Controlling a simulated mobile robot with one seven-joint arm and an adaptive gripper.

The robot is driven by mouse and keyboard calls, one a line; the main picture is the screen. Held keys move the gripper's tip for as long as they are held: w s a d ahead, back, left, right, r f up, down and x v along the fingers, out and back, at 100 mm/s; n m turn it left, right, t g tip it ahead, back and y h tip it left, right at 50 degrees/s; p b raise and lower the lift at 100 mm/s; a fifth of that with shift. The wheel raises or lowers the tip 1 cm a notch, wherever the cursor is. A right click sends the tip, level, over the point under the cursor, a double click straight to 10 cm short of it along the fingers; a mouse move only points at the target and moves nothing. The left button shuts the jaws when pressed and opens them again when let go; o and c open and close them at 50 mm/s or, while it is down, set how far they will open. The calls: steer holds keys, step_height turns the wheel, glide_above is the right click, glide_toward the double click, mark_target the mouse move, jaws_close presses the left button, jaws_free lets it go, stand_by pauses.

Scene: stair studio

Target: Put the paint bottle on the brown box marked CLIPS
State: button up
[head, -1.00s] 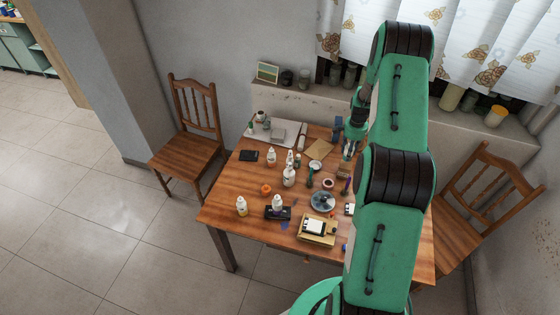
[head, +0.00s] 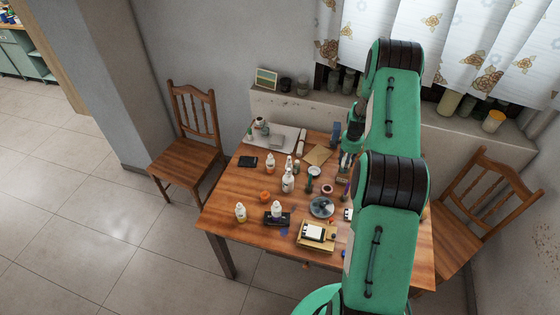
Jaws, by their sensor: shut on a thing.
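My gripper (head: 350,132) is over the back right of the wooden table, partly hidden behind my green arm. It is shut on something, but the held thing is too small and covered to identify. Several white bottles stand on the table: one front left (head: 240,213), one on a dark block (head: 277,211), and a taller one (head: 288,181) near the middle. I cannot tell which bottle is the paint bottle. A small brown block (head: 342,181) lies just left of my arm. No CLIPS marking can be read, so I cannot tell whether it is the box.
The table (head: 224,197) is crowded with small things, including a grey disc (head: 321,207), a tan holder (head: 316,236) and an orange item (head: 265,197). Wooden chairs stand left (head: 188,152) and right (head: 475,215). A ledge with jars runs behind. My arm hides the table's right side.

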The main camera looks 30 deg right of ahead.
steer(key=o, duration=1.2)
steer(key=shift+r, duration=0.1)
steer(key=shift+w+r+b, duration=0.1)
steer(key=shift+r+b, duration=0.35)
steer(key=shift+r, duration=5.6)
